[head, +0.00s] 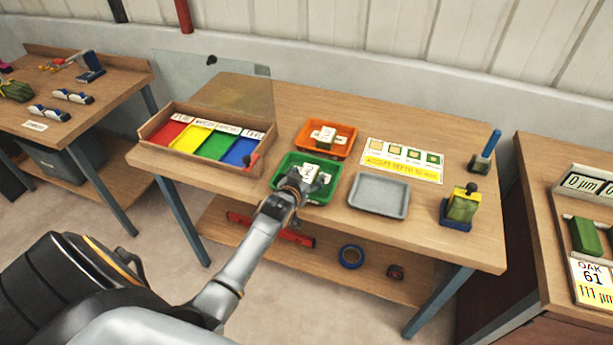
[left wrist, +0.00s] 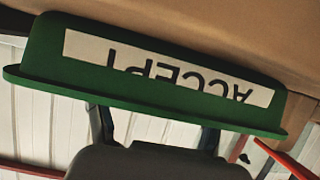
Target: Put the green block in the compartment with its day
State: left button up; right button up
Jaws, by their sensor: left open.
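A wooden box (head: 158,150) stands at the left of the middle table, with red, yellow, green (head: 216,146) and blue compartments side by side. Small labels line its back; I cannot read the days surely. A green tray (head: 327,190) holds a small block with a white marked face (head: 309,173); its body colour is unclear. My left gripper (head: 293,184) is open at the tray's front left, partly covering it. In the left wrist view the tray's front (left wrist: 160,75), reading ACCEPT upside down, fills the space beyond the fingers (left wrist: 155,132). My right gripper is out of view.
An orange tray (head: 342,153) with a white-faced block is behind the green one. A grey tray (head: 378,195) is empty. A yellow-green device (head: 461,207) and a blue-handled tool (head: 486,153) stand at right. A clear panel (head: 232,85) rises behind the box.

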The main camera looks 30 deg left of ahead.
pick_arm(q)
jog(key=shift+s+f+b, duration=0.1)
jog(key=shift+b, duration=0.3)
jog(key=b+v, duration=0.2)
jog(key=v, duration=1.2)
jog(key=s+d+f+m+g+h, duration=0.1)
jog(key=s+d+f+g, duration=0.1)
jog(key=f, duration=0.8)
jog(key=s+d+f+g, duration=0.2)
jog(key=d+f, duration=0.1)
jog(key=f, duration=0.7)
jog(key=s+d+f+m+g+h, duration=0.1)
jog(key=s+d+f+g, duration=0.1)
jog(key=s+f, duration=0.8)
jog(key=s+d+f+m+g+h, duration=0.1)
jog(key=s+d+f+g, duration=0.1)
jog(key=s+f, duration=0.8)
notch_tip(320, 180, down, 3)
jog(key=shift+s+d+r+m+g, duration=0.2)
jog(key=shift+d+m+g, duration=0.15)
jog(key=shift+d, duration=0.45)
jog(key=shift+o, duration=0.5)
jog(key=s+f+m+g, duration=0.1)
jog(key=s+f+g, duration=0.2)
jog(key=s, duration=1.3)
notch_tip(320, 180, down, 3)
jog(key=shift+d, duration=0.4)
